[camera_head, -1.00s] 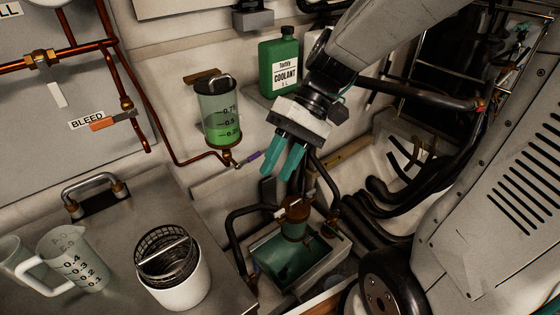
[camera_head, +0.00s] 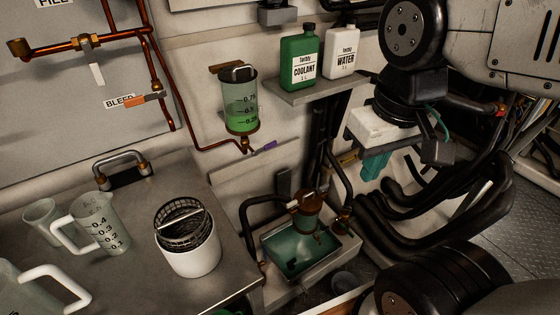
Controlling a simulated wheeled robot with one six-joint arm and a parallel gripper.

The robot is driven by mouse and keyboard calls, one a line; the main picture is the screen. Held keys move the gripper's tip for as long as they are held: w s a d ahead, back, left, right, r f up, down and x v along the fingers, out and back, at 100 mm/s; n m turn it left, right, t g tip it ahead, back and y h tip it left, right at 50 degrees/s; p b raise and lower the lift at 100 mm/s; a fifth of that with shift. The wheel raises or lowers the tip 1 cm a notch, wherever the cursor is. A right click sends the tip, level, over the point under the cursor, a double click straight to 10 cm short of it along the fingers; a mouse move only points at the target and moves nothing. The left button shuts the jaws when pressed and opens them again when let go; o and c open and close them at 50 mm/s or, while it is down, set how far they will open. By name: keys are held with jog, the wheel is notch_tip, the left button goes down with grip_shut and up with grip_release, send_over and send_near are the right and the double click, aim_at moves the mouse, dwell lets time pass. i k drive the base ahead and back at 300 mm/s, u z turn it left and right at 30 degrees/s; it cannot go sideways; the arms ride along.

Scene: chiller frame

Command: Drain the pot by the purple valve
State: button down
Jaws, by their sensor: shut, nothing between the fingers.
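The pot (camera_head: 239,103) is a clear graduated cylinder on the wall with green liquid, its level near the 0.5 mark. The purple valve (camera_head: 265,147) is a small lever on the fitting under the pot, pointing to the right. My gripper (camera_head: 372,168) has teal fingers and hangs to the right of the valve, well apart from it, pointing down. Its fingers are together, and nothing shows between them.
A shelf (camera_head: 318,88) holds a green coolant bottle (camera_head: 299,57) and a white water bottle (camera_head: 341,52). Below is a tray (camera_head: 318,262) with teal liquid. Black hoses (camera_head: 440,215) lie right. The counter (camera_head: 222,210) holds jugs and a white basket container (camera_head: 190,250).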

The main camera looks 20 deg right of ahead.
aim_at(268, 146)
jog(key=k, duration=1.15)
jog(key=u, duration=0.8)
jog(key=i, duration=1.25)
jog(key=z, duration=0.3)
